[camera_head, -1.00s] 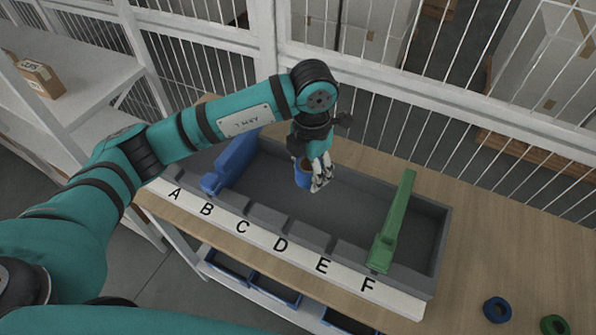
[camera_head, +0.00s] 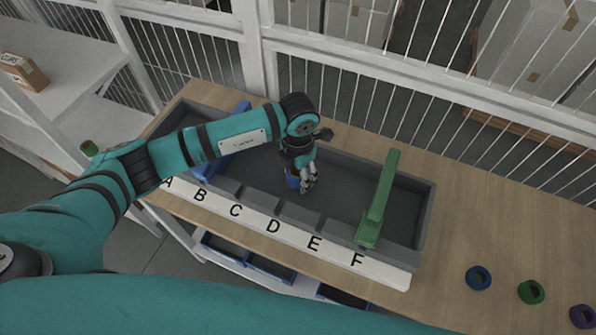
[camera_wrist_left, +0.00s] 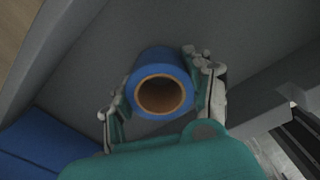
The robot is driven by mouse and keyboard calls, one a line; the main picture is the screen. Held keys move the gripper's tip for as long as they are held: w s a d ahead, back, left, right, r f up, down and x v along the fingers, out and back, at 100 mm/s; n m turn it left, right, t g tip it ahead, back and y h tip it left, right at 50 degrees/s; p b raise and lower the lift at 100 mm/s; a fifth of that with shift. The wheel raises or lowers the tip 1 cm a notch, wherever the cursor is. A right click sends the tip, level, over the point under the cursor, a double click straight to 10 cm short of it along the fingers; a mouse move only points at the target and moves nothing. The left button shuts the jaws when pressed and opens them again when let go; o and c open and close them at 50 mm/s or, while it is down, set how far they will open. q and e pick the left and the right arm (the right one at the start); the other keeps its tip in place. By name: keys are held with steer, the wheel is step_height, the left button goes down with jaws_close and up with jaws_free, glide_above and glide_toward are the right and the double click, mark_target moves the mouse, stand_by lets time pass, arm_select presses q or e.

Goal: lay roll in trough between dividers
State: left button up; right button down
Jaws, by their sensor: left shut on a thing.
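The blue roll (camera_head: 292,180) has a brown core and is held by my left gripper (camera_head: 308,181) over the middle of the grey trough (camera_head: 427,215), behind letter D. In the left wrist view the roll (camera_wrist_left: 160,62) sits between both fingers of the gripper (camera_wrist_left: 158,88), its open core end facing the camera. Whether the roll touches the trough floor cannot be told. The blue divider (camera_head: 207,171) crosses the trough near B, partly hidden by my arm. The green divider (camera_head: 380,198) crosses near F. The roll is between them, apart from both. My right gripper is not in view.
A lettered white strip (camera_head: 300,246) runs along the trough's front. Blue (camera_head: 478,278), green (camera_head: 531,292) and purple (camera_head: 582,316) rings lie on the table at right. A white wire fence (camera_head: 350,90) stands behind; a shelf with a box (camera_head: 22,72) is at left.

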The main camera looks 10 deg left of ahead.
arm_select(q)
steer(key=shift+f+b, duration=0.35)
steer(key=o, duration=1.2)
steer(key=shift+r, duration=0.1)
steer(key=shift+c, duration=0.2)
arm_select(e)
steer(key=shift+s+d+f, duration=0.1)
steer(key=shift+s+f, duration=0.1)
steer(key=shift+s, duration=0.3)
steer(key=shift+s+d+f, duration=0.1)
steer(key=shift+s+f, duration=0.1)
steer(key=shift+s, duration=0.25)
arm_select(q)
steer(key=shift+r+p, duration=0.3)
steer(key=shift+p, duration=0.1)
steer(key=shift+w+r, duration=0.1)
steer(key=shift+r, duration=0.15)
step_height(320, 180, up, 12)
steer(key=b, duration=0.3)
steer(key=shift+f+b, duration=0.25)
steer(key=shift+b, duration=0.15)
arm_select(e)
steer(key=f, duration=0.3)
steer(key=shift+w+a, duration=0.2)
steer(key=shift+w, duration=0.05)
arm_select(q)
steer(key=shift+f, duration=0.1)
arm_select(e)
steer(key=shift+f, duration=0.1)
